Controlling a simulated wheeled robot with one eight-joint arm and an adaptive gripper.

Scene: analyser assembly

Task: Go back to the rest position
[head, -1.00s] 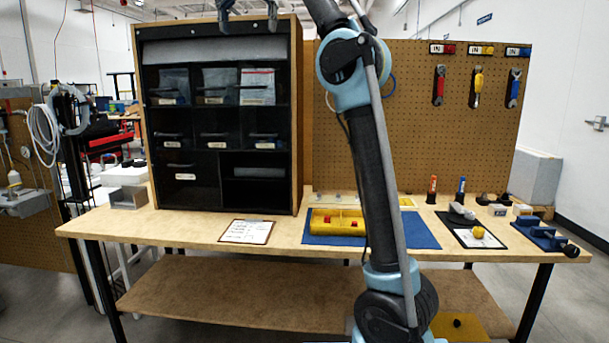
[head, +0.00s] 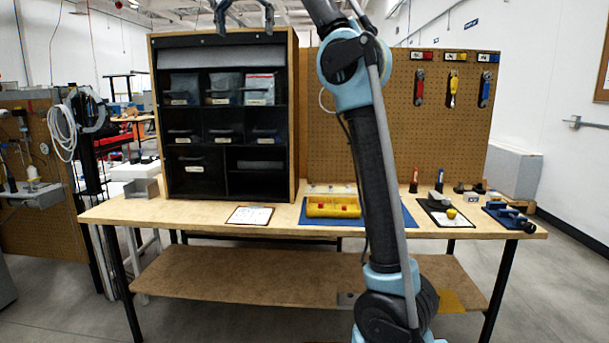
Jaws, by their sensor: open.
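My gripper (head: 243,18) is at the top edge of the head view, in front of and above the top of the black cabinet (head: 222,120). Its two fingers are spread apart with nothing between them; the upper part of it is cut off by the frame. My arm rises at the right of the middle and hides part of the pegboard and the bench.
The wooden workbench (head: 120,212) stands ahead with a clipboard (head: 250,215), a yellow tray (head: 325,208) on a blue mat (head: 310,220), and small parts at the right. Tools (head: 453,90) hang on the pegboard (head: 420,140). Floor in front is clear.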

